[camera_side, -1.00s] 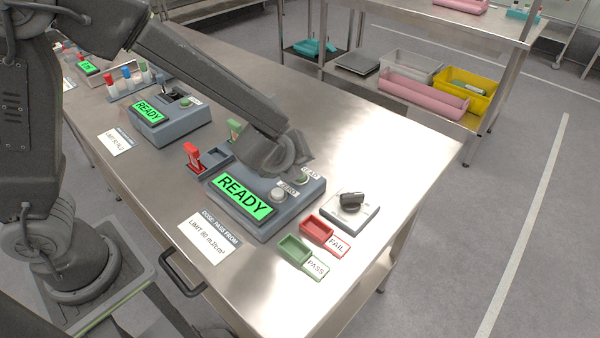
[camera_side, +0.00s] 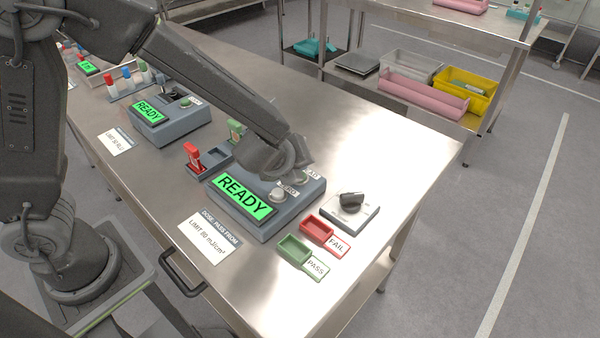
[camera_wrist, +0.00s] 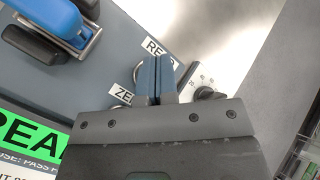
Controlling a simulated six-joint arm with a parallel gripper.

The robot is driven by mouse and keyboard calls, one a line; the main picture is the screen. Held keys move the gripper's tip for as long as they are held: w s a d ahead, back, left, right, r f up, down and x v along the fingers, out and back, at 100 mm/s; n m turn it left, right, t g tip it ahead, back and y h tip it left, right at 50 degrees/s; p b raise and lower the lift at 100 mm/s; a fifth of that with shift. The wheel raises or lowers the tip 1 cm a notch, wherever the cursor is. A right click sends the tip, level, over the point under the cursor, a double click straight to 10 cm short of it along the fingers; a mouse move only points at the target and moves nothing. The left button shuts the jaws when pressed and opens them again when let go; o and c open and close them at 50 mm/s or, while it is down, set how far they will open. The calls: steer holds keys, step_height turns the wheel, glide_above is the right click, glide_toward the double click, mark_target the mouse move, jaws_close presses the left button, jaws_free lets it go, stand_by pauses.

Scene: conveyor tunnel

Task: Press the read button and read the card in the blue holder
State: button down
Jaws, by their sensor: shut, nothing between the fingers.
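The reader (camera_side: 243,226) is a grey-blue box whose green display (camera_side: 241,195) says READY. A round silver button (camera_side: 278,195) sits by its ZERO label. The green read button (camera_side: 299,180) and its READ label (camera_side: 313,174) are partly covered by my gripper (camera_side: 299,163). In the wrist view my gripper (camera_wrist: 158,62) is shut and empty, its fingertips over or beside the read button, between the READ label (camera_wrist: 158,47) and the ZERO label (camera_wrist: 123,92). Contact cannot be told. A blue holder (camera_wrist: 50,17) sits in a metal-edged slot of the reader; my arm hides it in the side view.
A dial (camera_side: 351,200) stands right of the reader. Red FAIL (camera_side: 318,229) and green PASS (camera_side: 294,250) trays lie in front. A red holder (camera_side: 193,155) and green holder (camera_side: 235,130) stand behind. A second reader (camera_side: 172,127) also says READY. The table's right side is clear.

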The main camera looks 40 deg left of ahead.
steer(key=shift+f, duration=0.55)
stand_by(0.7)
steer(key=shift+r, duration=0.95)
steer(key=shift+r, duration=2.55)
